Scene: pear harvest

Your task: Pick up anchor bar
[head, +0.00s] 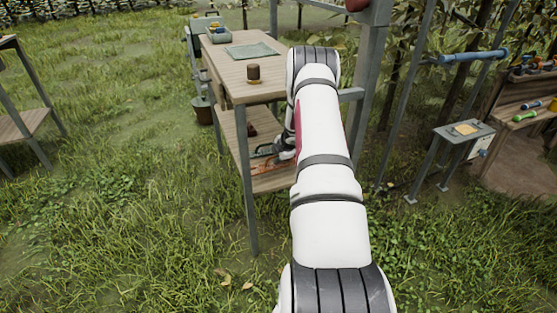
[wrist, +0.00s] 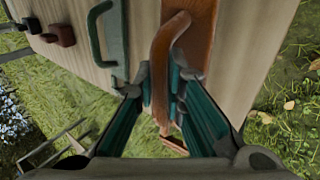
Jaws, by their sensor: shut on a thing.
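An orange-brown bar with a raised, curved handle (wrist: 165,50), which I take to be the anchor bar, is at the wooden shelf in the wrist view. My gripper (wrist: 162,88) has its teal fingers on both sides of this handle and is shut on it. In the head view the orange bar (head: 268,169) shows at the lower shelf of the workbench, left of my arm. My gripper there is small and partly hidden by the arm. I cannot tell whether the bar still touches the shelf.
A green handled piece (wrist: 98,38) is just left of the held bar, with dark red blocks (wrist: 60,35) farther left. The bench top (head: 225,68) above carries a brown cylinder (head: 253,73) and a grey-green mat (head: 252,50). A bench leg (head: 248,205) stands in front. Grass lies left.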

